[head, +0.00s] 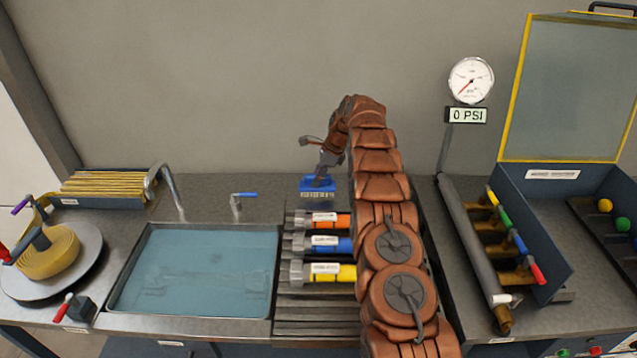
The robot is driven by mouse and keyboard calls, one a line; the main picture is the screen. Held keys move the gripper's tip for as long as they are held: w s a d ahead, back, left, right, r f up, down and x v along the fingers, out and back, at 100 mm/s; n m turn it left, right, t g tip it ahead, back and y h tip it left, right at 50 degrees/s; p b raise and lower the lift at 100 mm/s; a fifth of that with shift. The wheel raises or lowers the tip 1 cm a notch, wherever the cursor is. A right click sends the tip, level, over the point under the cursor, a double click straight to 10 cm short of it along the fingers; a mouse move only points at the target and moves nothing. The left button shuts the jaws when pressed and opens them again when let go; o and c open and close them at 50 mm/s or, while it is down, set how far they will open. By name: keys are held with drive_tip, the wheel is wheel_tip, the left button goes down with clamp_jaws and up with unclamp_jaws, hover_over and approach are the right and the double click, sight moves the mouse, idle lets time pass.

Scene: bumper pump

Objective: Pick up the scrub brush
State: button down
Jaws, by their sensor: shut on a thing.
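The scrub brush (318,185) is a small blue block with a pale bristle-like lower edge. It is in the head view at the back of the counter, right of the sink and just behind the row of cylinders. My gripper (321,178) reaches down onto it from above and is shut on it. My arm comes up from the bottom of the picture and bends over at the top. The fingertips are small and partly hidden. I cannot tell whether the brush touches the counter or is slightly above it.
Orange (342,220), blue (337,244) and yellow (342,272) banded cylinders lie in front of the brush, partly behind my arm. A water-filled sink (122,270) with a tap (164,186) is left. A gauge (471,80) and open blue case (545,228) stand right.

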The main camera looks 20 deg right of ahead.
drive_tip(key=shift+w+r+b, duration=0.1)
drive_tip(key=shift+r+b, duration=0.45)
drive_tip(key=shift+r, duration=1.7)
wheel_tip(320, 180, up, 6)
drive_tip(key=p, duration=0.4)
drive_tip(key=shift+f, duration=0.25)
